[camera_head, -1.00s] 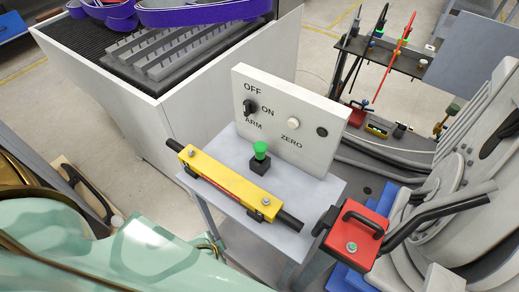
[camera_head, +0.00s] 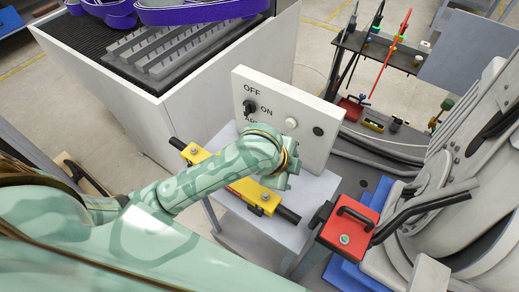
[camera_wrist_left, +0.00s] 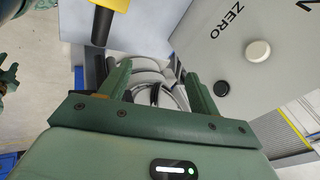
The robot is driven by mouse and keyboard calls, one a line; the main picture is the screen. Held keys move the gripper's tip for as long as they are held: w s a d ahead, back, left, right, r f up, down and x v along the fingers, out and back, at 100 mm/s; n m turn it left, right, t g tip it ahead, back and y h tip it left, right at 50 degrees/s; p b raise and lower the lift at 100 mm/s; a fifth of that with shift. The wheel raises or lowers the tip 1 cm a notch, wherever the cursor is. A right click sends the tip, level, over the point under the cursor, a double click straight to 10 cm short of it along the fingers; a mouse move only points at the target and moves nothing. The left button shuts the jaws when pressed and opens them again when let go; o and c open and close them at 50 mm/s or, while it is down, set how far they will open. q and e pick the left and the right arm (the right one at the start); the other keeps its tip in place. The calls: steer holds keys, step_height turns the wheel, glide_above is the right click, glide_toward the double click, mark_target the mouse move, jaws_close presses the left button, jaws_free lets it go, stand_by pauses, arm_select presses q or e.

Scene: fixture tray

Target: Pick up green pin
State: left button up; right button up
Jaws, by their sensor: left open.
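The green pin, a green knob on a black block seen earlier on the small grey table (camera_head: 316,190), is now hidden behind my left arm in the head view. I cannot make it out in the left wrist view. My left gripper (camera_head: 284,180) is over the table, between the white panel (camera_head: 290,110) and the yellow bar (camera_head: 245,190). In the left wrist view its two green fingers (camera_wrist_left: 158,72) are apart, with nothing seen held between them.
The white panel (camera_wrist_left: 230,60) stands close on the right of the fingers in the left wrist view, and the yellow bar (camera_wrist_left: 112,5) is at upper left. A red box with a black handle (camera_head: 345,225) is right of the table.

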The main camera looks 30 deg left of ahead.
arm_select(q)
steer(key=w+a+r+m+g+y, duration=0.4)
steer(key=w+a+r+m+g, duration=0.15)
steer(key=w+a, duration=0.45)
steer(key=shift+n+t, duration=0.25)
steer(key=shift+t, duration=0.1)
steer(key=f+b, duration=0.1)
steer(key=f, duration=0.2)
steer(key=a+f+b, duration=0.1)
steer(key=f, duration=0.2)
steer(key=a+f+b, duration=0.1)
steer(key=f+b, duration=0.1)
steer(key=f, duration=0.2)
steer(key=f+b, duration=0.1)
steer(key=f, duration=0.2)
steer(key=f+b, duration=0.1)
steer(key=f, duration=0.1)
steer(key=shift+s+a+b, duration=0.1)
steer(key=shift+a+b, duration=0.2)
steer(key=shift+a, duration=0.05)
steer(key=c, duration=1.1)
